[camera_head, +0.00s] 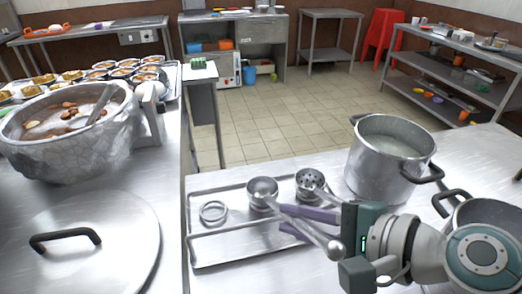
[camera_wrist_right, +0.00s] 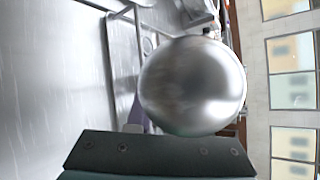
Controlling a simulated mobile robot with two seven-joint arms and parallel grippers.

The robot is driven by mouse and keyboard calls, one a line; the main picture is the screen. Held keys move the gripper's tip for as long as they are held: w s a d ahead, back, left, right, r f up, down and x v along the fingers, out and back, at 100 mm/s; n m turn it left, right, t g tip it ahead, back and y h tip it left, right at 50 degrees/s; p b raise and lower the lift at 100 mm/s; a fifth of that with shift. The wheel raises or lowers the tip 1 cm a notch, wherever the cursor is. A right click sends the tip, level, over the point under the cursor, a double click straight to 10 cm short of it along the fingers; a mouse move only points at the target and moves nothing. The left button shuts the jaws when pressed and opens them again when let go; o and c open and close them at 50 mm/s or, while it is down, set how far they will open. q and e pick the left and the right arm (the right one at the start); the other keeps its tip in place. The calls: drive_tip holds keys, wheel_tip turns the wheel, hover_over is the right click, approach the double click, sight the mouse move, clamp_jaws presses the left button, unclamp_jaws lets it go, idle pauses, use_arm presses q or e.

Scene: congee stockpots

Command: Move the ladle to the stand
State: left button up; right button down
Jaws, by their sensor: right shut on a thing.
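A shiny ladle has its bowl (camera_head: 262,190) over the metal tray stand (camera_head: 228,250), and its handle slants down to a round knob (camera_head: 335,250). My right gripper (camera_head: 302,222) has its purple fingers shut on the ladle's handle. In the right wrist view a large silver ball-shaped end (camera_wrist_right: 193,85) fills the middle and hides most of the fingers. I cannot tell whether the ladle touches the tray. A slotted ladle (camera_head: 309,181) is just right of the held ladle's bowl, its handle partly hidden. My left gripper is not in view.
A metal ring (camera_head: 213,212) is at the tray's left. A tall stockpot (camera_head: 385,165) stands behind my right gripper, and another pot (camera_head: 490,215) is at the right. A stone-like pot (camera_head: 65,140) and a lid (camera_head: 80,245) are on the left counter.

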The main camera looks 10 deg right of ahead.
drive_tip(key=c, duration=0.7)
unclamp_jaws()
drive_tip(key=shift+c, duration=0.2)
wheel_tip(320, 180, up, 9)
drive_tip(key=p, duration=0.6)
drive_tip(key=shift+r, duration=0.1)
wheel_tip(320, 180, up, 11)
drive_tip(key=p, duration=0.3)
drive_tip(key=shift+p, duration=0.35)
